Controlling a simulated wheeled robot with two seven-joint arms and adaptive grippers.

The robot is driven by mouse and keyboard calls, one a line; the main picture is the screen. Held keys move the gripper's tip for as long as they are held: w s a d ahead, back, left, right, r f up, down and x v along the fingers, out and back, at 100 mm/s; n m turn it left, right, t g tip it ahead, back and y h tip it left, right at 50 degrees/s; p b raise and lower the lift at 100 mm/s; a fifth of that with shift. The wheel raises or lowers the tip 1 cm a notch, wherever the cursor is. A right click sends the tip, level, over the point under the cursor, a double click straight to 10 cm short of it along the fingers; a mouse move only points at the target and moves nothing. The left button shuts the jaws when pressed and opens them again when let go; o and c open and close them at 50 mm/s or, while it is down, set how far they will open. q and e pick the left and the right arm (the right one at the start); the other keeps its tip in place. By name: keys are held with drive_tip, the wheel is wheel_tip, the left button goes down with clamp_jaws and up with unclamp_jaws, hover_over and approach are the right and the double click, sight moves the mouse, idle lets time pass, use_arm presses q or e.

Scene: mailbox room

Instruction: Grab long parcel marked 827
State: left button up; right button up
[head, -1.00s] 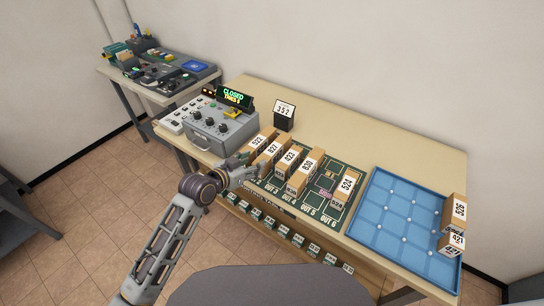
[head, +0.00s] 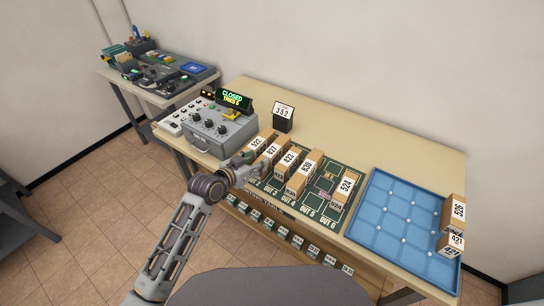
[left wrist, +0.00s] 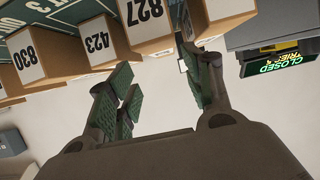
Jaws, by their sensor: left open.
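The long parcel marked 827 (head: 272,149) is a brown box with a white label, lying on the dark green mat between the parcels marked 522 (head: 258,142) and 423 (head: 290,157). In the left wrist view parcel 827 (left wrist: 150,16) shows upside down at the top, just beyond the fingers. My left gripper (head: 256,168) is at the near end of the parcels, close to 827. Its green-padded fingers (left wrist: 161,76) are spread, with nothing between them. My right gripper is out of view.
Parcels 830 (head: 307,164) and 524 (head: 346,186) stand further right on the mat (head: 326,182). A grey control box (head: 219,133) with a lit CLOSED sign (head: 234,98) stands left. A blue tray (head: 395,214) with parcels at its right edge is at right.

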sight(269, 153)
use_arm(q)
drive_tip(key=shift+x, duration=2.7)
drive_tip(key=shift+p+x, duration=0.35)
drive_tip(key=shift+x, duration=2.2)
drive_tip(key=shift+a+f, duration=0.1)
drive_tip(key=shift+a, duration=0.05)
drive_tip(key=shift+c, duration=0.4)
drive_tip(key=c, duration=1)
